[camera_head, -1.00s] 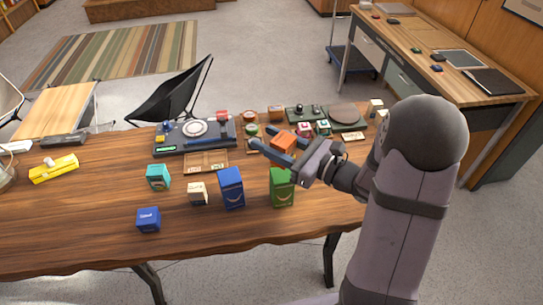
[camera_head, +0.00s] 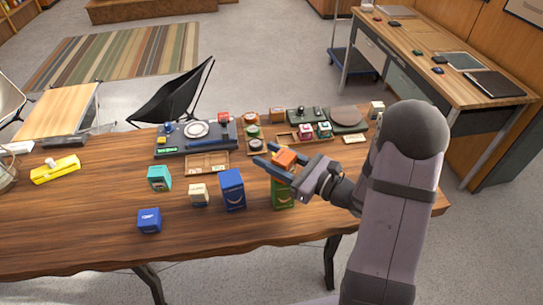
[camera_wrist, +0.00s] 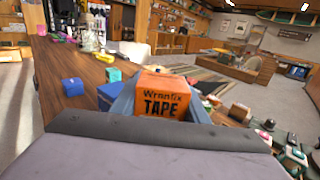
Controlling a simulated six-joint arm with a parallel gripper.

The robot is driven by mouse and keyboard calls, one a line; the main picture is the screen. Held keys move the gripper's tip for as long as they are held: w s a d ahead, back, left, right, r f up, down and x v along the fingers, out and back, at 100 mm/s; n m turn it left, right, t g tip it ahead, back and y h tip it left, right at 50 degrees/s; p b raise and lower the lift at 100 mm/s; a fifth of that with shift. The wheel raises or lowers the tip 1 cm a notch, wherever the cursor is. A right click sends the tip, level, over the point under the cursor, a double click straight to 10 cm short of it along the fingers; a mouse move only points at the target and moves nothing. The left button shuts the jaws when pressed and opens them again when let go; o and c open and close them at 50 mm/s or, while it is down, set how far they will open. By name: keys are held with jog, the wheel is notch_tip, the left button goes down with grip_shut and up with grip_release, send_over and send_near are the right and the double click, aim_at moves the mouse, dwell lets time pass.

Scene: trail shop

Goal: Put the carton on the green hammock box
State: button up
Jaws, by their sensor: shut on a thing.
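An orange carton (camera_head: 284,158) is held between the fingers of my gripper (camera_head: 274,163). In the wrist view the carton (camera_wrist: 163,97) shows the word "TAPE" on its face. The green hammock box (camera_head: 283,196) stands upright on the wooden table. In the head view the gripper and carton are over it and hide its upper part. I cannot tell whether the carton touches it. In the wrist view the green box is hidden.
A tall blue box (camera_head: 232,189) stands just left of the green box. A cream box (camera_head: 199,195), a teal box (camera_head: 159,178) and a small blue box (camera_head: 149,220) stand further left. A wooden tray (camera_head: 207,164) lies behind. The front of the table is clear.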

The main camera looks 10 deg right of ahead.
aim_at(291, 167)
jog(key=shift+f, duration=0.1)
jog(key=o, duration=1.1)
jog(key=shift+o, duration=0.2)
jog(key=shift+r, duration=0.25)
jog(key=shift+s+d+f, duration=0.15)
jog(key=shift+s+d, duration=0.05)
jog(key=shift+d, duration=0.05)
jog(key=b+v, duration=0.2)
jog(key=v, duration=0.9)
jog(key=shift+s, duration=0.2)
